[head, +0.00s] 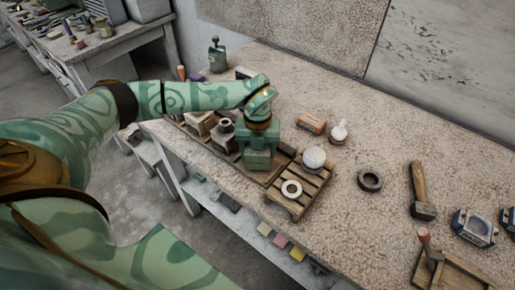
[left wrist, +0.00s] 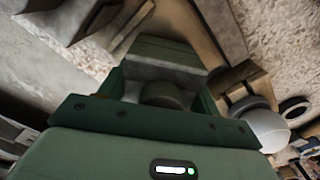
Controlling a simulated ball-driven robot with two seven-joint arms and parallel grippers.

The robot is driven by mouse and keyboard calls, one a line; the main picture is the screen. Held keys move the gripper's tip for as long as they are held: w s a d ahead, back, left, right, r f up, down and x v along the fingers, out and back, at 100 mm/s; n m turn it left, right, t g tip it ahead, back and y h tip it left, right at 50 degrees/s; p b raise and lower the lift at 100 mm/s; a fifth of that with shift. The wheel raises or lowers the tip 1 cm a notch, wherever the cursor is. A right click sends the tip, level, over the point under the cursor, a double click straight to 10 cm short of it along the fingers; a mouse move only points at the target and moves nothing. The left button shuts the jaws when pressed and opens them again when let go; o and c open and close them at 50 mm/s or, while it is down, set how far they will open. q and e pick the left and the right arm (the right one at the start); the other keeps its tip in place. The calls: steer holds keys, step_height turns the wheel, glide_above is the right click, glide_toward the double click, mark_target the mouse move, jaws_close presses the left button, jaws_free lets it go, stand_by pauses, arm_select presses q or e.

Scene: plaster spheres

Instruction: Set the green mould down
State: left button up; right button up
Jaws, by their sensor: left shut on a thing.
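My left gripper (head: 259,148) reaches over the workbench from the left, pointing down. It is shut on the green mould (head: 258,162), a block with a round neck on top. In the left wrist view the mould (left wrist: 166,50) sits between the fingers, its neck (left wrist: 161,95) towards my palm. The mould is over the right part of a long wooden tray (head: 273,172). I cannot tell whether its underside touches the tray. My right gripper is not in view.
Other moulds (head: 222,137) stand in the tray, left of my gripper. A reddish box (head: 311,123) lies behind.

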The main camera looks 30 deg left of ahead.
arm_select(q)
steer(key=shift+f, duration=0.65)
stand_by(0.5)
steer(key=o, duration=1.4)
steer(key=shift+c, duration=0.2)
steer(key=shift+r+p, duration=1.7)
steer(key=shift+r, duration=0.35)
steer(key=shift+f, duration=0.1)
